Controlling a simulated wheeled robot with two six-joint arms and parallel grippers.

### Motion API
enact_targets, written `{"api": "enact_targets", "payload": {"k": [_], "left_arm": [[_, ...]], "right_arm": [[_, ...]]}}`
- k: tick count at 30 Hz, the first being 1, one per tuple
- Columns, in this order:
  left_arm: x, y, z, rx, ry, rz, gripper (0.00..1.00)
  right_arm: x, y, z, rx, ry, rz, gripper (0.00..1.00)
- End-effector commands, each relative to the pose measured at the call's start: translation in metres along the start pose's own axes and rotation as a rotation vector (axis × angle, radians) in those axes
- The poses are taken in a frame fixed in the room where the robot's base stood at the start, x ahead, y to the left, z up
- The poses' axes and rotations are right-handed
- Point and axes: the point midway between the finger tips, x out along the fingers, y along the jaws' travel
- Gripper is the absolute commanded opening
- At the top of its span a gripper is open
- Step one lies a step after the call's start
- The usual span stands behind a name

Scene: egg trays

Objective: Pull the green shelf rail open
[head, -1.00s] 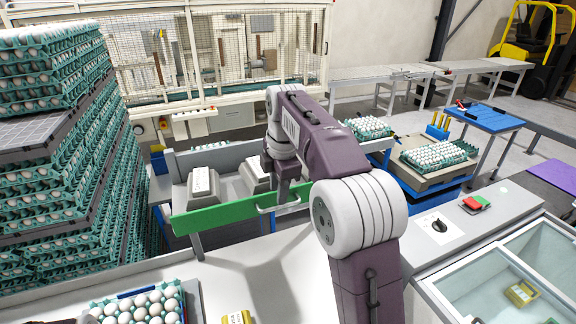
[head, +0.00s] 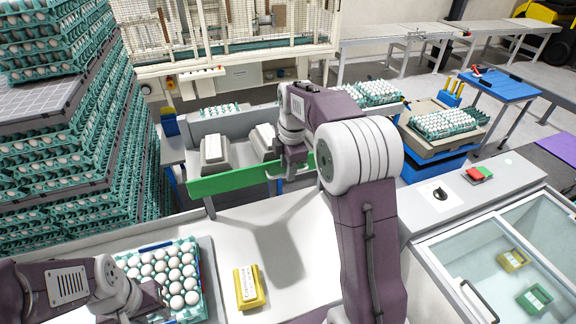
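The green shelf rail (head: 225,181) runs along the front of a grey shelf beyond the counter. A pale handle (head: 270,177) shows on its right part. My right gripper (head: 284,172) is at the rail beside this handle, pointing down. My arm hides the right end of the rail, and the fingers are too small and covered to tell whether they are open or touch the handle. My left gripper (head: 158,300) is low at the left, over the near egg tray (head: 206,290); its fingers are not clear.
Grey boxes with white labels (head: 214,150) sit on the shelf behind the rail. A yellow carton (head: 249,287) lies on the white counter (head: 300,235). Stacked egg trays (head: 70,200) stand tall at the left. A glass-topped case (head: 480,260) is at the right.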

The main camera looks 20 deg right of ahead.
Motion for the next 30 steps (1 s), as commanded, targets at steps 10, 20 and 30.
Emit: {"api": "enact_targets", "payload": {"k": [10, 20, 30], "left_arm": [[-0.0007, 0.0, 0.0, 0.0, 0.0, 0.0, 0.36], [-0.0009, 0.0, 0.0, 0.0, 0.0, 0.0, 0.36], [-0.0011, 0.0, 0.0, 0.0, 0.0, 0.0, 0.36]], "right_arm": [[0.0047, -0.0001, 0.0001, 0.0, 0.0, 0.0, 0.19], [0.0036, 0.0006, 0.0, 0.0, 0.0, 0.003, 0.0], [0.0025, 0.0014, -0.0004, 0.0, 0.001, 0.006, 0.0]]}}
